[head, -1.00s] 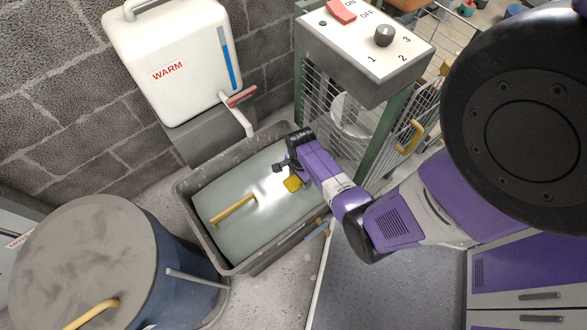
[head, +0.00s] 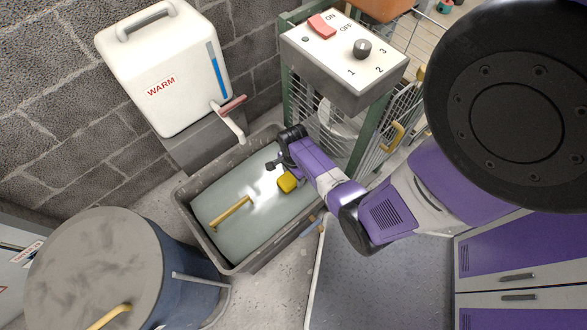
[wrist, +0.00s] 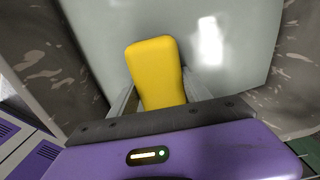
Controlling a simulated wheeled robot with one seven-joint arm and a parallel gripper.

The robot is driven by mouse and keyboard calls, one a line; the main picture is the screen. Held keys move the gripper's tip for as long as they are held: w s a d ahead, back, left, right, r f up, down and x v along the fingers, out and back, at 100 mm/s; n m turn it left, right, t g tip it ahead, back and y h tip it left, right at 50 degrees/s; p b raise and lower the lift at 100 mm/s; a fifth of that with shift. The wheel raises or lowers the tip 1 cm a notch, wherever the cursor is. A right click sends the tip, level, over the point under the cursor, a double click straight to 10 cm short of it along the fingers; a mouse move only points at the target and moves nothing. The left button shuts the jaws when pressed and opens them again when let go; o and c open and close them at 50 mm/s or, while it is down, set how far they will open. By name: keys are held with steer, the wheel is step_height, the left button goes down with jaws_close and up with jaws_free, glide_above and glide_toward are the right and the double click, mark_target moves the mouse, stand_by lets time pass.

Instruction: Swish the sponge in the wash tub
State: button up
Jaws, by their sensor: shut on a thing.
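The wash tub (head: 184,207) is a long dark grey bin on the floor, filled with pale grey-green water. The yellow sponge (head: 287,182) is near the tub's right end, at or just above the water. In the wrist view the sponge (wrist: 157,75) stands out from between the two fingers, with the water behind it. My gripper (head: 284,172) reaches into the tub from the right and is shut on the sponge. The finger ends are partly hidden in the head view. Whether the sponge touches the water is hard to tell.
A yellow handle or bar (head: 231,213) lies in the tub, left of the sponge. A white tank marked WARM (head: 165,75) with a tap stands behind the tub. A blue drum (head: 190,270) is at the left. A caged machine with a switch panel (head: 345,65) stands at the right.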

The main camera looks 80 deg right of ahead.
step_height(320, 180, up, 13)
steer(key=p, duration=1.2)
steer(key=shift+r, duration=0.15)
step_height(320, 180, up, 5)
steer(key=n, duration=0.8)
glide_above(285, 179)
steer(key=w+a+r+n+b, duration=0.2)
steer(key=w+a+r+n, duration=0.4)
steer(key=w+n, duration=0.2)
steer(key=w+a+r+n+b, duration=0.1)
steer(key=w+a+r+n, duration=0.3)
steer(key=a, duration=0.4)
steer(key=w+a+r+n+b, duration=0.1)
steer(key=w+a+r+n, duration=0.3)
steer(key=a, duration=0.5)
steer(key=w+n, duration=0.1)
steer(key=w, duration=0.1)
steer(key=shift+w+r+b, duration=0.2)
steer(key=shift+w+b, duration=0.15)
steer(key=shift+w, duration=0.05)
